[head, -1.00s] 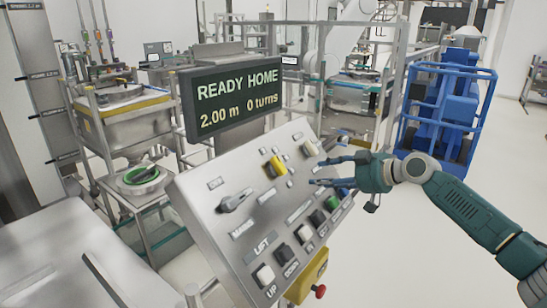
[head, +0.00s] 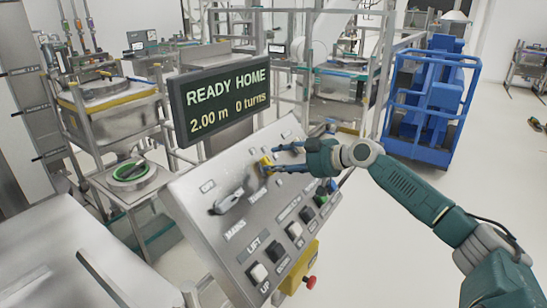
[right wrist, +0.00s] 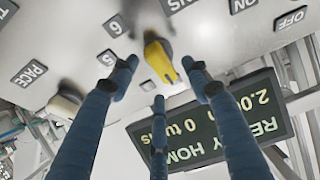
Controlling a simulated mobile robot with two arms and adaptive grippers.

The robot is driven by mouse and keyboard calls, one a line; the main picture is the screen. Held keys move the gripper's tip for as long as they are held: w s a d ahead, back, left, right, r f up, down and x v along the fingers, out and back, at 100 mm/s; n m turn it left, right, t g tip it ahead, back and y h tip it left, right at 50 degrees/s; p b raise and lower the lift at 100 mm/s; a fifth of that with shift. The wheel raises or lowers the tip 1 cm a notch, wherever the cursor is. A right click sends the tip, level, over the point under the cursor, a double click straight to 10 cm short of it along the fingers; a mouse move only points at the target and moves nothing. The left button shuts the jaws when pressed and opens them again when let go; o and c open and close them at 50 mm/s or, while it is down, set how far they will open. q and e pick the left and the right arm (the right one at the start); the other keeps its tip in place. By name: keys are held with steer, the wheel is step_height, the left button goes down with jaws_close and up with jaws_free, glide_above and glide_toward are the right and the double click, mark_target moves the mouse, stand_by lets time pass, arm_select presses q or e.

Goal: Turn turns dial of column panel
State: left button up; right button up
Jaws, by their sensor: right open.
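The grey column panel (head: 180,185) slopes across the middle of the head view. Its yellow dial (head: 266,165) sits in the upper part. In the right wrist view the yellow dial (right wrist: 160,60) shows next to labels reading 5 and 6. My right gripper (head: 276,158) has its blue fingers open at the dial; in the wrist view its three fingers (right wrist: 158,82) spread around the dial without closing on it. I cannot tell whether a fingertip touches it. My left gripper is out of view.
A display (head: 225,103) above the panel reads READY HOME, 2.00 m, 0 turns. A grey lever switch (head: 228,203) and several push buttons are on the panel. A red knob (head: 310,282) sticks out below. A blue caged machine (head: 425,110) stands at right; floor there is clear.

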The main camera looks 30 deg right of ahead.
steer(key=shift+x, duration=1.25)
